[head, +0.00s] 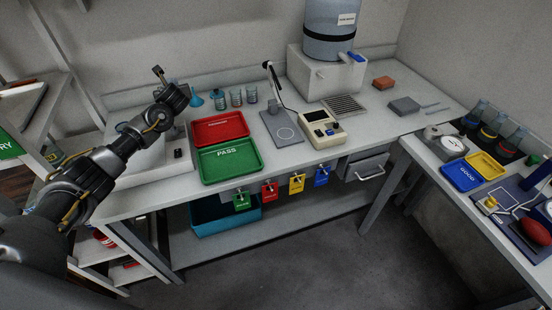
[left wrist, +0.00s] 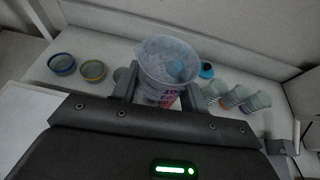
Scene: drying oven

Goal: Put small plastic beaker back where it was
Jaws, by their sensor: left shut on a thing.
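The small plastic beaker (left wrist: 167,60) is a translucent cup with a pouring lip and red and purple marks low on its side. In the left wrist view it stands between the two fingers of my left gripper (left wrist: 158,92), which is shut on it. Its base is hidden behind the gripper body, so I cannot tell whether it touches the bench. In the head view my left arm reaches over the back left of the bench; the fingers and beaker cannot be made out there. My right gripper is not in view.
Blue-lidded jars (head: 236,98) and a blue funnel (head: 196,100) stand along the back. A blue-rimmed cup (left wrist: 62,65) and a yellow-rimmed cup (left wrist: 93,70) sit left of the beaker. Red (head: 221,118) and green (head: 205,176) trays lie nearer the front.

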